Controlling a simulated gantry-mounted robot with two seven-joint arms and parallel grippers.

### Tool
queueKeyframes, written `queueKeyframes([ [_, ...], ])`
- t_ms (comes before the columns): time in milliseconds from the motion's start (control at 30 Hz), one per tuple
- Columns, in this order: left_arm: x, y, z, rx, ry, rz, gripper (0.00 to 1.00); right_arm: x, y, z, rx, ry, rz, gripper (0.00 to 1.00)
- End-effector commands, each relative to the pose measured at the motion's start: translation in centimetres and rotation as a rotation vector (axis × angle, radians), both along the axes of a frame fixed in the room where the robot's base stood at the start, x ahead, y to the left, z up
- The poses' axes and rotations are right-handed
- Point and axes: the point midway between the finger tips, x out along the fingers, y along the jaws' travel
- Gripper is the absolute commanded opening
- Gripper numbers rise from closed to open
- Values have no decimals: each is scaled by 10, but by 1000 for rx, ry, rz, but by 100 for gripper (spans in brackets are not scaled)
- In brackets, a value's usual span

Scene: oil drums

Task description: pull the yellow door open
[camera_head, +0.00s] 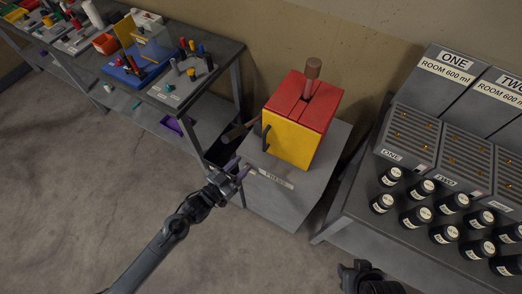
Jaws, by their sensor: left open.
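The yellow door (288,142) is the front of a red-topped box (322,115) and looks shut. A dark handle (266,137) stands at the door's left edge. The box sits on a grey pedestal (285,205) labelled PRESS. A brown upright lever (312,72) sticks out of the box's top. My left gripper (240,172) is open and empty, in front of the pedestal's left side, below and left of the handle and apart from it. A dark arm part, likely of my right arm, shows at the bottom edge; its fingers cannot be made out.
A workbench (225,60) with tools and coloured parts stands at the left. At the right, a table (350,215) carries several black bottles (420,215) and grey racks labelled ONE and TWO (410,135). The floor (90,190) at the left front is clear.

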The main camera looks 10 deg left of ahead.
Motion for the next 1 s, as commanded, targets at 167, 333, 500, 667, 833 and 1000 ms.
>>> queueKeyframes([
  [167, 17, -8, 2, -1, -6, 0, 40, 0, 0, 1, 0, -3, 0, 43],
  [333, 40, -21, 3, -2, -7, 1, 40, 0, 0, 2, 0, -3, 0, 43],
  [500, 64, -34, 2, -2, -4, 1, 40, 0, 0, 2, 0, -3, 0, 43],
  [667, 81, -44, 2, -2, -5, 0, 40, 0, 0, 2, 0, -3, 0, 43],
  [833, 92, -50, 1, -1, -4, 0, 40, 0, 0, 2, 0, -3, 0, 43],
  [1000, 95, -51, 2, 0, -4, 0, 40, 0, 0, 1, 0, -3, 0, 43],
])
